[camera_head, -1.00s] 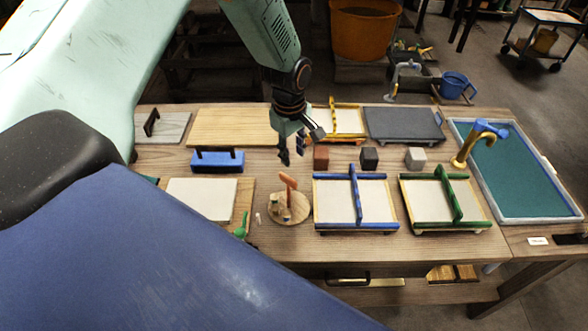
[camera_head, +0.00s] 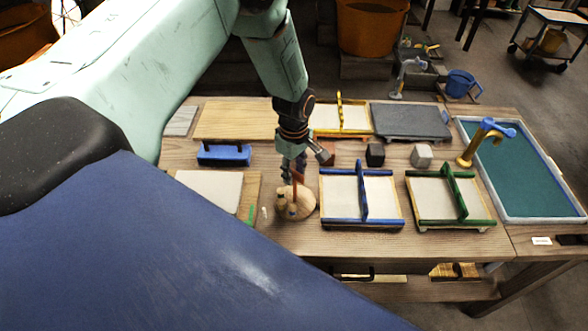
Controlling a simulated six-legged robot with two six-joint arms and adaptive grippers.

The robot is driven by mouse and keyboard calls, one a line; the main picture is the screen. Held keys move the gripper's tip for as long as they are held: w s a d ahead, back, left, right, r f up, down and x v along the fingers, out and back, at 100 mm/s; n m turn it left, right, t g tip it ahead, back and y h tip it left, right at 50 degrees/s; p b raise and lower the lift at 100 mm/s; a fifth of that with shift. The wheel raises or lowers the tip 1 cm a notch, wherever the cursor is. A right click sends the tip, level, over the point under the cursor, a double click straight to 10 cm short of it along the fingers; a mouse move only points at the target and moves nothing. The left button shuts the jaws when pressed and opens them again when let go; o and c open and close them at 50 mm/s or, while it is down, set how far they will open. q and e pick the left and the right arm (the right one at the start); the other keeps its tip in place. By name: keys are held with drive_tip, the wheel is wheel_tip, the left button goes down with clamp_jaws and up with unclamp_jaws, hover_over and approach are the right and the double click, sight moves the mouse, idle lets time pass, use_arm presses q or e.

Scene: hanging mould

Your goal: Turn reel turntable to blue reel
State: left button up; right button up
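The reel turntable (camera_head: 306,208) is a small round wooden disc near the front middle of the table. An orange-red upright handle (camera_head: 297,188) stands on it, with small reels on its left side. One of these looks blue (camera_head: 291,212), but it is too small to be sure. My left gripper (camera_head: 293,176) points down over the turntable, its fingertips at the top of the handle. They overlap the handle in this view, so I cannot tell whether they grip it. My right gripper is not in view.
Right of the turntable lie a blue-railed frame (camera_head: 343,197) and a green-railed frame (camera_head: 430,198). Left are a white sheet (camera_head: 210,187) and a blue block (camera_head: 224,156). A teal basin (camera_head: 520,175) is far right.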

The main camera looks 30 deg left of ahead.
use_arm(q)
drive_tip(key=shift+w+d+f, duration=0.1)
drive_tip(key=shift+w+d, duration=0.05)
drive_tip(key=shift+w, duration=0.05)
drive_tip(key=shift+c, duration=0.2)
drive_tip(key=shift+c, duration=0.8)
drive_tip(key=shift+s, duration=0.15)
drive_tip(key=c, duration=0.4)
clamp_jaws()
drive_tip(key=shift+m, duration=0.3)
drive_tip(key=m, duration=0.4)
drive_tip(key=shift+s+f+m+b, duration=0.15)
drive_tip(key=shift+m+b, duration=0.45)
drive_tip(key=shift+m, duration=2.1)
